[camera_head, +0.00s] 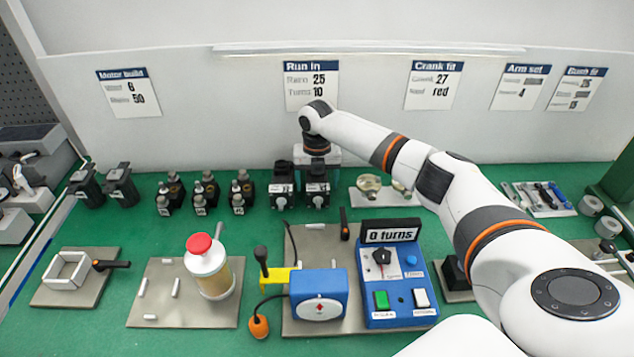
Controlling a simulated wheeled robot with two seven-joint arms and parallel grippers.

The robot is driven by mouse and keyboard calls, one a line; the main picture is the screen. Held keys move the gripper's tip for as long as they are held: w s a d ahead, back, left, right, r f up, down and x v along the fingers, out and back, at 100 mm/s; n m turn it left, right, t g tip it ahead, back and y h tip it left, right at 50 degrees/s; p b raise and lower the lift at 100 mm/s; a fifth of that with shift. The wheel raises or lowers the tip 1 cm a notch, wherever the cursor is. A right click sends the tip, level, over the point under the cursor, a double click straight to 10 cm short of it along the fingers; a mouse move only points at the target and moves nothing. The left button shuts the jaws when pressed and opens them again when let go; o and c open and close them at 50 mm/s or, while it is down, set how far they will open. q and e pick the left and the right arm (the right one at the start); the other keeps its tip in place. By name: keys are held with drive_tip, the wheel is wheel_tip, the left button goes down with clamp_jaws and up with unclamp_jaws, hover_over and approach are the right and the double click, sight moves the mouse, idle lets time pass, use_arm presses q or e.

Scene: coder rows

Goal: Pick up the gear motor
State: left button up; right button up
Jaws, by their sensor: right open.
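My right arm reaches in from the right, and my right gripper (318,158) points down at the back middle of the green bench. It is right above a black motor-like unit (317,187) with a white label. A similar black unit (283,188) stands close at its left. I cannot tell from the picture which of the black units is the gear motor. The fingertips are small and partly hidden, and nothing is seen lifted. My left gripper is not in view.
Several small black units (205,192) stand left of the gripper, and two larger ones (121,185) farther left. A blue control box (390,278) and a red-capped jar (208,268) stand in front. A tool tray (566,209) lies at right. A white wall is behind.

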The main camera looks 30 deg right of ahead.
drive_tip(key=shift+f, duration=0.3)
drive_tip(key=c, duration=1)
drive_tip(key=shift+w+r, duration=0.1)
drive_tip(key=shift+r, duration=0.05)
drive_tip(key=shift+c, duration=0.6)
